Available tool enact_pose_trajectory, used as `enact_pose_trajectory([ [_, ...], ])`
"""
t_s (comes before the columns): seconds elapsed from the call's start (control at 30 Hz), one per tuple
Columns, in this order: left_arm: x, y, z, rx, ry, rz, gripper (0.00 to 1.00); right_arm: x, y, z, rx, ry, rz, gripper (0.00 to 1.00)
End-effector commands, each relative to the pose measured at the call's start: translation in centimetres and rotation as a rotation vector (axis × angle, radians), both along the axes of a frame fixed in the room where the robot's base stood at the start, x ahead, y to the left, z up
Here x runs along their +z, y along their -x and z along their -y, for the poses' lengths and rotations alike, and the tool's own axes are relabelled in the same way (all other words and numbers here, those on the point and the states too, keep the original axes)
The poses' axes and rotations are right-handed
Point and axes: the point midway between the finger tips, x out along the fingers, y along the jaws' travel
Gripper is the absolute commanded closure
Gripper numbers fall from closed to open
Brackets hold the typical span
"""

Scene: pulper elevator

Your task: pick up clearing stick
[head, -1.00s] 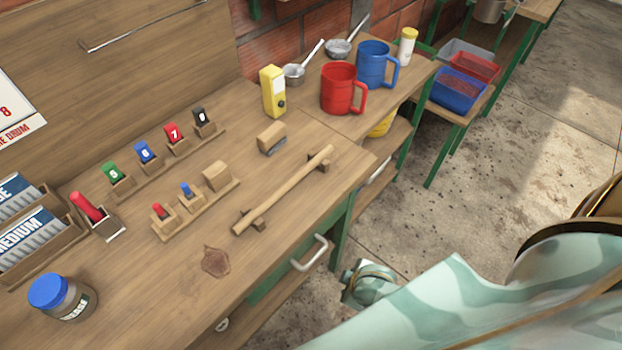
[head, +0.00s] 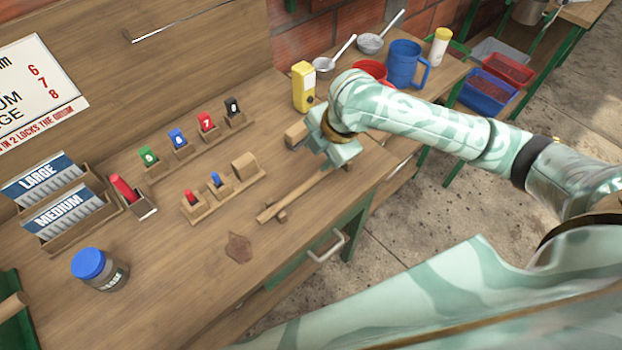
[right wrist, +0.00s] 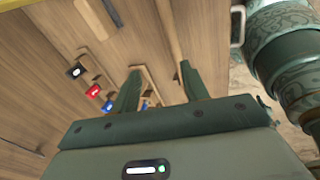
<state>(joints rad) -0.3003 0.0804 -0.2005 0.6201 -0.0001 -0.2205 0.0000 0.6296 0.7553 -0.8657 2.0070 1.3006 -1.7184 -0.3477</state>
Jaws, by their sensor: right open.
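The clearing stick (head: 298,192) is a long, thin wooden rod. It lies on two small wooden rests on the bench, at a slant near the front edge. In the head view my right arm covers part of its far end. My right gripper (head: 328,154) is open and empty, just over the bench by the stick's far half. In the right wrist view my open fingers (right wrist: 159,72) point at the bench, and the stick (right wrist: 168,25) runs towards the right finger, which hides part of it. I cannot tell the height between them. My left gripper is not in view.
A small rack (head: 222,198) with red and blue pieces stands behind the stick, with a numbered tag row (head: 180,145) beyond. A wooden brush (head: 296,133) is beside my gripper. A red mug (head: 370,69) and blue mug (head: 405,62) stand farther right. The near bench is mostly clear.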

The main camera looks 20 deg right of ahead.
Motion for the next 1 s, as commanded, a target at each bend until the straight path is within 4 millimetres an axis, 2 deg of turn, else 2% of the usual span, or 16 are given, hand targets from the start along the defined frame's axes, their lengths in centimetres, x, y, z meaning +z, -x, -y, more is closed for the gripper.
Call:
enact_pose_trajectory([
  [0.03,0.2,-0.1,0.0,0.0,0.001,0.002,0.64,1.6,-0.7,2.0,0.029,0.05,-0.021,0.55],
  [0.1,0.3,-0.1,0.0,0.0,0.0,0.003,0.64,2.9,-0.9,3.9,0.06,0.091,-0.064,0.55],
  [0.2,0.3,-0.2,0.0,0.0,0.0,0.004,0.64,4.2,-1.0,5.7,0.08,0.121,-0.108,0.55],
  [0.3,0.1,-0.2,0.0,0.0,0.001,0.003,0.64,4.2,-0.9,6.5,0.09,0.13,-0.131,0.55],
  [0.37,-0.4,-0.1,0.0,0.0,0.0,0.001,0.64,3.4,-1.0,6.6,0.091,0.13,-0.137,0.55],
  [0.6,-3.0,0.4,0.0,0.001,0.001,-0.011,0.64,-2.7,-2.1,6.1,0.091,0.128,-0.139,0.55],
  [0.7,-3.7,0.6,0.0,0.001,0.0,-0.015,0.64,-4.6,-2.4,5.9,0.09,0.127,-0.139,0.55],
  [1.0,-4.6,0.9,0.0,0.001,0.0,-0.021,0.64,-6.8,-2.9,5.6,0.09,0.127,-0.134,0.55],
])
